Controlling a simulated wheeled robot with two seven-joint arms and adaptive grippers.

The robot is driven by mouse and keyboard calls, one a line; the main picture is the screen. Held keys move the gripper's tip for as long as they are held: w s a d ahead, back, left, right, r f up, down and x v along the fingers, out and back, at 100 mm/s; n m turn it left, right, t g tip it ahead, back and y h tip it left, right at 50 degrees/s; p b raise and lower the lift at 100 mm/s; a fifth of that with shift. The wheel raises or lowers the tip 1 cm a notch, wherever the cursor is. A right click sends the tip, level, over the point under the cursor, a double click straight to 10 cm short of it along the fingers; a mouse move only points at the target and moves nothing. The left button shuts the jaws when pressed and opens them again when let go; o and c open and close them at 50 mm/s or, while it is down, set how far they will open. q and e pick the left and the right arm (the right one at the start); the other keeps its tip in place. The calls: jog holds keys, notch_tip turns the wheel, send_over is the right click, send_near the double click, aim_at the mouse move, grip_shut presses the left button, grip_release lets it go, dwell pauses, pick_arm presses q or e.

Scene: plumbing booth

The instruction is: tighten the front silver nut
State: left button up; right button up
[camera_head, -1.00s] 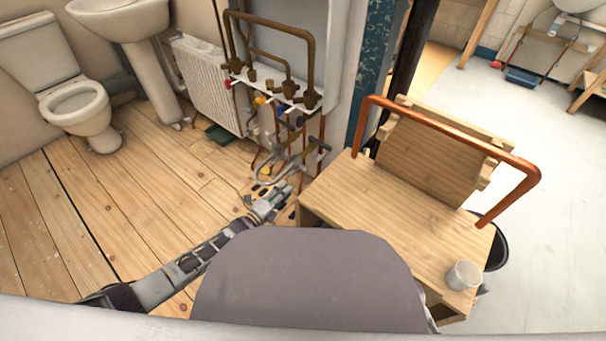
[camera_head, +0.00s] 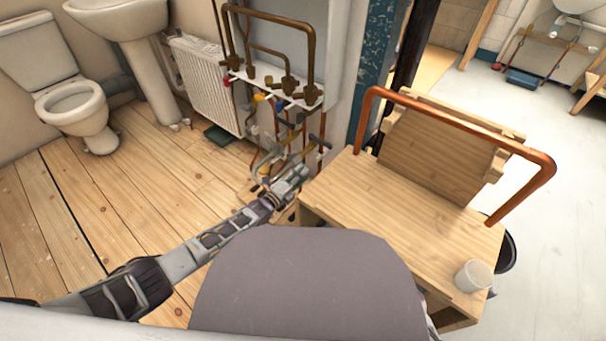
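My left gripper (camera_head: 293,176) is at the end of the arm coming in from the lower left. It is in front of the lower pipework (camera_head: 262,166), with curved grey pipes close by its fingers. The fingers are small and overlap the pipes, so I cannot tell whether they are open or touch anything. The front silver nut cannot be made out at this size; it may be hidden by the gripper. Brass pipes (camera_head: 313,60) and coloured valves rise above on a white shelf (camera_head: 268,89). My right gripper is out of view.
A wooden bench (camera_head: 400,215) stands right of the gripper, with a copper pipe (camera_head: 455,120) and a white cup (camera_head: 473,276) on it. A radiator (camera_head: 205,85), basin and toilet (camera_head: 75,100) are to the left. The wooden floor at left is clear.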

pick_arm(q)
jog(key=shift+b+x, duration=0.45)
jog(key=shift+x, duration=0.6)
grip_shut()
